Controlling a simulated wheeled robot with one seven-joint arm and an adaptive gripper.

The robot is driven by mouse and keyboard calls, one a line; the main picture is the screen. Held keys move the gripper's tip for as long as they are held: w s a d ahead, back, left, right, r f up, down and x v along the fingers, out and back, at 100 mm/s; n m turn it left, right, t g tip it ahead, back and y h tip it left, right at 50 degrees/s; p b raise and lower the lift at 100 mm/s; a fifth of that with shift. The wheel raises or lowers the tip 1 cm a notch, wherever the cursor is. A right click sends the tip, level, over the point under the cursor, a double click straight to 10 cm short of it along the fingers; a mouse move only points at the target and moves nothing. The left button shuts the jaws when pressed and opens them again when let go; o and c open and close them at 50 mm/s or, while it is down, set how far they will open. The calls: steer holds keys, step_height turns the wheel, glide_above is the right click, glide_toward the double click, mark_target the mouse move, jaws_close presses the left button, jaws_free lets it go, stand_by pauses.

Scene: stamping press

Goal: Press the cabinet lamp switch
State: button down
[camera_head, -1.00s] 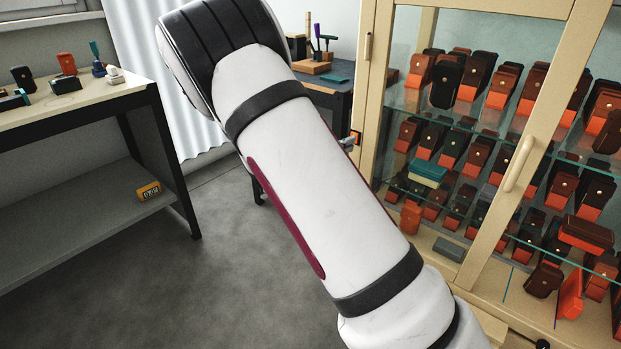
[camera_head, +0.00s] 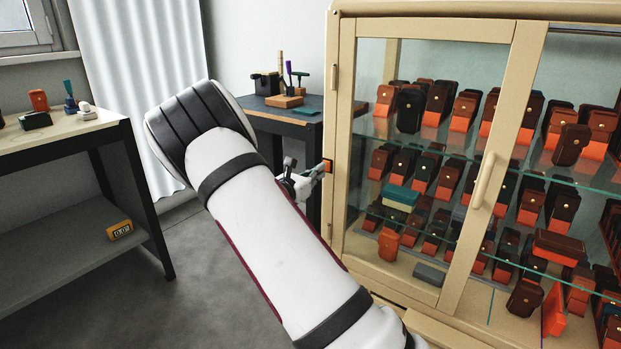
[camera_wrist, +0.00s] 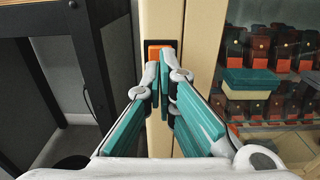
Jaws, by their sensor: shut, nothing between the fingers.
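The lamp switch is a small orange rocker in a black frame (camera_head: 328,166), set on the narrow side post of the cream cabinet (camera_head: 338,130). In the wrist view the orange switch (camera_wrist: 153,51) shows just beyond the fingertips, partly hidden by them. My gripper (camera_wrist: 160,62) is shut and empty, with its teal-padded fingers together and pointing at the switch. In the head view my gripper (camera_head: 318,170) sits at the switch, partly behind my arm. I cannot tell whether the tips touch it.
The glass-fronted cabinet holds many orange and brown cases, with a door handle (camera_head: 484,180) on its front. A dark workbench (camera_head: 300,124) stands behind my arm. A light-topped table (camera_head: 60,134) is at the left. Grey floor is open between.

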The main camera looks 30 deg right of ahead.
steer(key=shift+w+d, duration=0.1)
steer(key=shift+d, duration=0.25)
steer(key=shift+d, duration=0.15)
steer(key=shift+w+d, duration=0.25)
steer(key=shift+d, duration=0.3)
steer(key=shift+a, duration=0.15)
steer(key=p+v, duration=0.1)
steer(key=v, duration=0.8)
stand_by(1.2)
steer(key=shift+s+a, duration=0.1)
steer(key=shift+a, duration=0.05)
stand_by(0.8)
